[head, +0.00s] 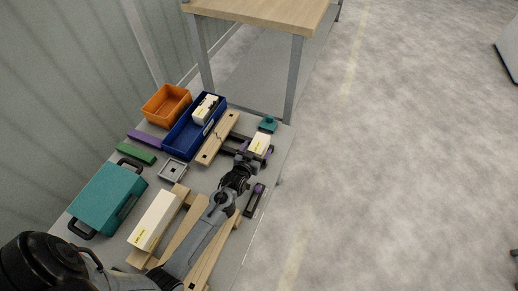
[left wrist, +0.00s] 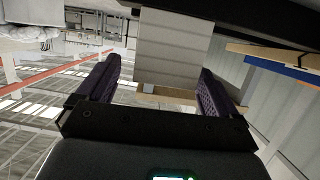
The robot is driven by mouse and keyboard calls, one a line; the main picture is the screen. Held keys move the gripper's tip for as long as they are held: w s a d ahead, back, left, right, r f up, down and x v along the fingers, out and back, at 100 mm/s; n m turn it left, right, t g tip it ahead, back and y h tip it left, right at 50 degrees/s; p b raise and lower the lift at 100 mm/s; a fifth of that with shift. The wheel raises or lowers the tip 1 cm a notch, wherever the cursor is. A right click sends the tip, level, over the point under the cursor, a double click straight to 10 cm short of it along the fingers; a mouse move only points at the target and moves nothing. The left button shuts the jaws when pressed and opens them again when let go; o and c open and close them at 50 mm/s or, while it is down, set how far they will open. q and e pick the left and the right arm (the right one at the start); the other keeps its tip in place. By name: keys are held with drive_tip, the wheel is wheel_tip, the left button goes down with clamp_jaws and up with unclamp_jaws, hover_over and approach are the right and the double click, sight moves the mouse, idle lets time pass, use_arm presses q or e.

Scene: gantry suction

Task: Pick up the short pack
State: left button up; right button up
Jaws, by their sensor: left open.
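The short pack (head: 259,144) is a small white box with a yellow mark, near the table's right edge. My left gripper (head: 257,150) is at the pack, with its purple fingers on either side. In the left wrist view, the open fingers (left wrist: 155,90) flank a pale box face (left wrist: 172,48), with gaps visible beside it. Contact cannot be told. A longer white pack (head: 153,219) lies at the front left on wooden pieces. Another white pack (head: 204,109) is in the blue bin (head: 181,143). My right gripper is not in view.
An orange bin (head: 166,103), a teal case (head: 105,197), green (head: 136,154) and purple (head: 147,140) bars and a grey square holder (head: 173,170) crowd the left. A wooden board (head: 216,138) lies left of the pack. A teal piece (head: 268,124) sits behind it.

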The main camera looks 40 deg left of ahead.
sight(259, 145)
use_arm(q)
drive_tip(key=b+x, duration=0.2)
drive_tip(key=x, duration=0.1)
drive_tip(key=shift+w+a+f, duration=0.15)
drive_tip(key=shift+a+f, duration=0.15)
drive_tip(key=shift+f, duration=0.05)
drive_tip(key=shift+w+a, duration=0.1)
drive_tip(key=shift+w, duration=0.3)
drive_tip(key=shift+s, duration=0.1)
drive_tip(key=shift+c, duration=0.4)
drive_tip(key=c, duration=1)
drive_tip(key=shift+c, duration=0.7)
